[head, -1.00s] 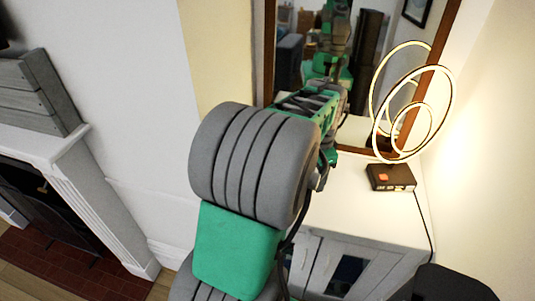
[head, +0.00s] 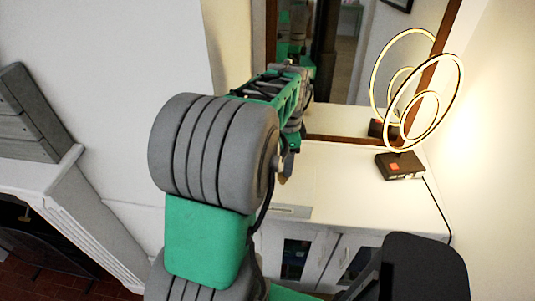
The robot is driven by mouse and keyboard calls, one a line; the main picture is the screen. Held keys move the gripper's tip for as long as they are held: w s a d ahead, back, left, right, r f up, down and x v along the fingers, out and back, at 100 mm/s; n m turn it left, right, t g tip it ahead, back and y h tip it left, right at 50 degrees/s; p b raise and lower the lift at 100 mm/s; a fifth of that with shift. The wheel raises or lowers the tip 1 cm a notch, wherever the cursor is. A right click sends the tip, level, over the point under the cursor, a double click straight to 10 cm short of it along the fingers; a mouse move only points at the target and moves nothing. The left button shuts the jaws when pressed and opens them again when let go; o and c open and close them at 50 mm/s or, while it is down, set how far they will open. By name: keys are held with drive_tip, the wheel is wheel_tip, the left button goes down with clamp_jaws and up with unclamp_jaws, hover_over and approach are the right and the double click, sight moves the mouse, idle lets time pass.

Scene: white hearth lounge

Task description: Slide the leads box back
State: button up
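No box is clearly readable as the leads box. A pale strip with small dark lettering (head: 290,211) shows at the front of the white cabinet top (head: 350,190), partly behind my arm; I cannot tell if it is part of a box. A dark box-shaped base with an orange patch (head: 400,166) sits at the back right of the top, under the lit ring lamp (head: 425,95). My arm reaches over the cabinet's left part.
A brown-framed mirror (head: 439,62) stands behind the cabinet top. A black cord (head: 437,205) runs down the right side. Cabinet doors with dark panes (head: 345,262) are below. A fireplace surround (head: 85,215) is at left. The middle of the top looks clear.

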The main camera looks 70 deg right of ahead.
wheel_tip(320, 180, down, 8)
drive_tip(key=shift+w+r+p, duration=0.1)
drive_tip(key=shift+r+p, duration=0.05)
drive_tip(key=shift+p, duration=0.45)
drive_tip(key=shift+c, duration=0.6)
clamp_jaws()
drive_tip(key=w+d, duration=0.3)
drive_tip(key=d, duration=1.1)
idle(1.5)
drive_tip(key=shift+w, duration=0.1)
drive_tip(key=shift+o, duration=0.5)
unclamp_jaws()
